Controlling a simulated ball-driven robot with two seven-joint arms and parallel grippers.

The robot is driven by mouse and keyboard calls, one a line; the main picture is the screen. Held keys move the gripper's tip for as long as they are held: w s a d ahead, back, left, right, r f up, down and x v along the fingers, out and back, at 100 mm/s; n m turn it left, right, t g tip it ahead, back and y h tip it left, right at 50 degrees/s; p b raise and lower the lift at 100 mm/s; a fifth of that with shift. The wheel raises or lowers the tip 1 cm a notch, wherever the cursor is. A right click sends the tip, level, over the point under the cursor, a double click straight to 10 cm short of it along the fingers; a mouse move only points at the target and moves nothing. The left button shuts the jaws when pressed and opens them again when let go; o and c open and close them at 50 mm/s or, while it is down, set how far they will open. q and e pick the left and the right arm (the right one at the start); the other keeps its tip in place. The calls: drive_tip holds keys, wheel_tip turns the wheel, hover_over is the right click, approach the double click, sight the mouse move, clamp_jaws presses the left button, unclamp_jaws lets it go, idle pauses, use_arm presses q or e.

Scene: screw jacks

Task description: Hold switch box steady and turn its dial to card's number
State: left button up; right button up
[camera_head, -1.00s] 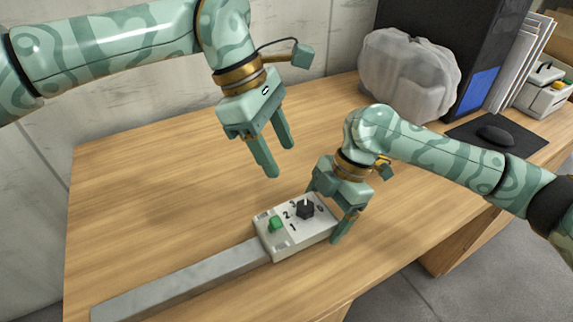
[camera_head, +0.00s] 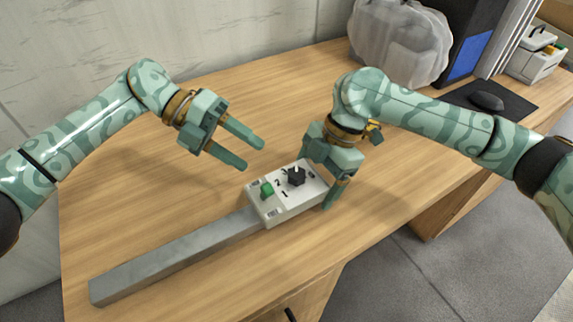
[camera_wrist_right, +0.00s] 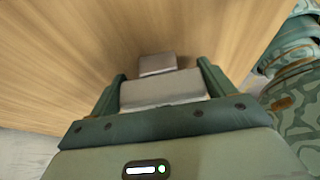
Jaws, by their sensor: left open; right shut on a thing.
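The pale switch box (camera_head: 277,212) lies on the desk with a black dial (camera_head: 296,177), a green knob (camera_head: 267,190) and printed digits around the dial. The digit the dial points at is too small to tell. My right gripper (camera_head: 316,180) is shut across the box's right end, with one finger on its near side. In the right wrist view the box (camera_wrist_right: 160,88) sits between both fingers. My left gripper (camera_head: 254,154) is open and empty, tilted with its fingers pointing right, above and left of the dial, apart from the box. I see no number card.
A long grey bar (camera_head: 165,258) runs from the box's left end along the desk (camera_head: 110,190). A bagged bundle (camera_head: 400,42), a mouse (camera_head: 487,101) on a black mat and a dark case stand at the back right. The desk's left side is clear.

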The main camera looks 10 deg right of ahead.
sight(290, 170)
use_arm(q)
drive_tip(key=s+d+f+n, duration=0.1)
drive_tip(key=d+n, duration=0.1)
drive_tip(key=n, duration=0.3)
drive_tip(key=s+d+f+n+h, duration=0.1)
drive_tip(key=d+n, duration=0.2)
drive_tip(key=n, duration=0.3)
drive_tip(key=s+d+f+n, duration=0.1)
drive_tip(key=d+n, duration=0.1)
drive_tip(key=n, duration=0.4)
drive_tip(key=shift+s+d+f+h, duration=0.1)
drive_tip(key=shift+s+d+h, duration=0.2)
drive_tip(key=shift+s, duration=0.05)
drive_tip(key=c, duration=1)
drive_tip(key=shift+o, duration=0.2)
drive_tip(key=shift+w, duration=0.1)
